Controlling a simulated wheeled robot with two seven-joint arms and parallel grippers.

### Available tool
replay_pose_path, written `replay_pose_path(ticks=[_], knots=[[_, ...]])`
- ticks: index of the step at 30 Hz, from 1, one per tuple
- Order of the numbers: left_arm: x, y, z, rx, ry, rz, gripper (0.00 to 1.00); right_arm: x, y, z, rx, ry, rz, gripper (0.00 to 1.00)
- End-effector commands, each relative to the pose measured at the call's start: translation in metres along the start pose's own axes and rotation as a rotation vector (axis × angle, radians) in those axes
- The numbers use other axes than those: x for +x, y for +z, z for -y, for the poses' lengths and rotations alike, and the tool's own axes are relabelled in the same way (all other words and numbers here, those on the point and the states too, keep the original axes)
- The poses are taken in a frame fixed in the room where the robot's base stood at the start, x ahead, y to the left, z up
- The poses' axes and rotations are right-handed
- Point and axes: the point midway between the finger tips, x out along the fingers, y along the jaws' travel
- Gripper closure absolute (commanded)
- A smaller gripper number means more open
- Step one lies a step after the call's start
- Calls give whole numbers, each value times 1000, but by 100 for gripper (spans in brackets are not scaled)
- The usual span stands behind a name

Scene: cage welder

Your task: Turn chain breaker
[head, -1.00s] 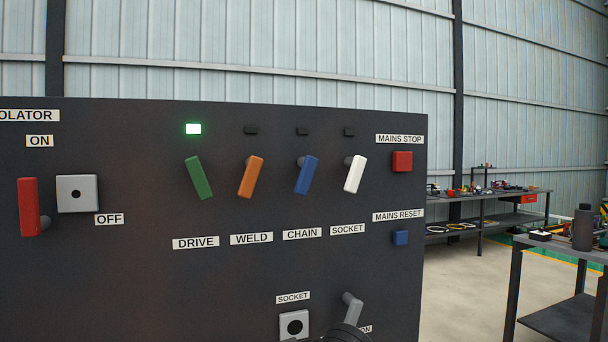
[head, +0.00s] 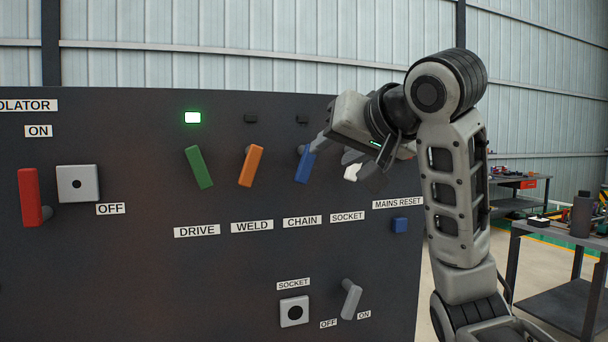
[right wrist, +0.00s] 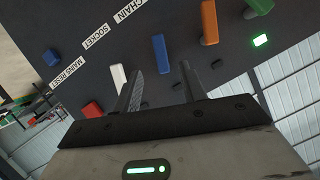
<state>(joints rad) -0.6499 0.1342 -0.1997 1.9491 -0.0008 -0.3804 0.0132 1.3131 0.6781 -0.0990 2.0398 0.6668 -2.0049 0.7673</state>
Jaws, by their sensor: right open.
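The chain breaker's blue lever (head: 304,167) is on the dark panel above the CHAIN label (head: 302,222). It is tilted, its lower end toward the left. My right gripper (head: 332,154) is open beside its upper end, with one finger overlapping it in the head view. In the right wrist view, the blue lever (right wrist: 160,53) appears between the tips of the open right gripper (right wrist: 162,70). Contact cannot be told. The lamp (head: 302,119) above the lever is dark. My left gripper is not in view.
The green DRIVE lever (head: 199,167) and orange WELD lever (head: 250,166) are to the left. The white SOCKET lever (head: 352,172) is close on the right, partly hidden by my gripper. The DRIVE lamp (head: 192,117) is lit green. A bench (head: 570,240) stands right of the panel.

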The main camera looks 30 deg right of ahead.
Motion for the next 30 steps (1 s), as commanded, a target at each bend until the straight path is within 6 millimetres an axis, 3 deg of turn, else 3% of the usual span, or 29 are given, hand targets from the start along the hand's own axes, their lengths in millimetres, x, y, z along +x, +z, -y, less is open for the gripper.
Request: replay_pose_path(ticks=[6,15,21,30], knots=[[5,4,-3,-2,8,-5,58,42,6,1,3,-4,12,58],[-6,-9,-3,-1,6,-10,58,97,1,0,-1,4,7,58],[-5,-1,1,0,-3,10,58,114,1,-1,-1,3,4,58],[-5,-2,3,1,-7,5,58,117,2,-1,-2,3,3,58]])
